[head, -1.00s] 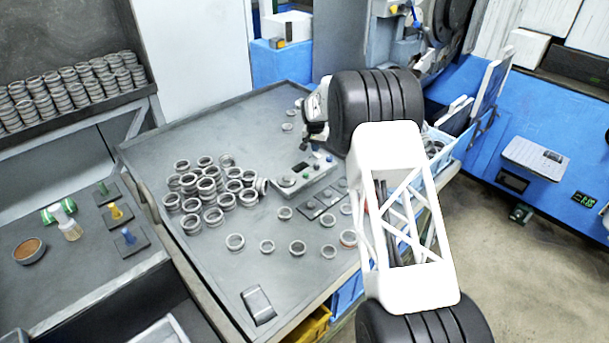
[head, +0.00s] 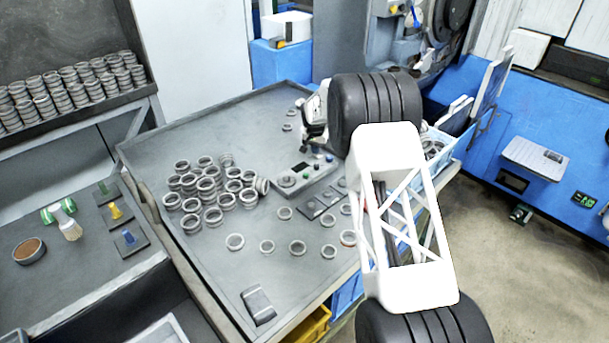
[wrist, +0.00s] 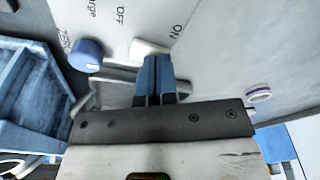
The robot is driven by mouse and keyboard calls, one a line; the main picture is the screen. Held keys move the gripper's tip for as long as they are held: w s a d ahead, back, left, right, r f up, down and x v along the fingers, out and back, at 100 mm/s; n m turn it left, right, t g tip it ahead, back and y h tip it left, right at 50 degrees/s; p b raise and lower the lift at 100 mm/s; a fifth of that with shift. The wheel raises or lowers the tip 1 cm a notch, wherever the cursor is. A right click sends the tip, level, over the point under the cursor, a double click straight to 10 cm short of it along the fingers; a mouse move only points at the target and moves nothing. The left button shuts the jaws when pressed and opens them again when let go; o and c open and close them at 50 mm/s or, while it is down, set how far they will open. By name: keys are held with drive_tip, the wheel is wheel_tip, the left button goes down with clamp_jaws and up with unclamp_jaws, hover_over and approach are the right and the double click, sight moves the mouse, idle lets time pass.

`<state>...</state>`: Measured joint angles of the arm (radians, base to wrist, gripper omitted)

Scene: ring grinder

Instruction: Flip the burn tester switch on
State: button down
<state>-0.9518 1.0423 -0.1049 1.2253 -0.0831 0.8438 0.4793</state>
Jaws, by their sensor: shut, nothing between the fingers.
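The burn tester (head: 305,178) is a grey box with small knobs on the worktable in the head view. In the wrist view its light panel (wrist: 195,65) carries OFF and ON labels. A white switch lever (wrist: 148,48) sits between these labels, right at my fingertips; its exact tilt is unclear. A blue knob (wrist: 87,54) is left of it. My gripper (wrist: 153,62) is shut and empty, its blue fingers together by the lever. Whether they touch it cannot be told. In the head view my gripper (head: 316,128) is above the tester's back edge, its fingertips hard to see.
Many metal rings (head: 207,192) are piled left of the tester, with loose rings (head: 298,248) in front. A blue bin (wrist: 35,95) shows at left in the wrist view. The table's left back area is clear.

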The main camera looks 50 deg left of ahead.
drive_tip(key=shift+r, duration=3.45)
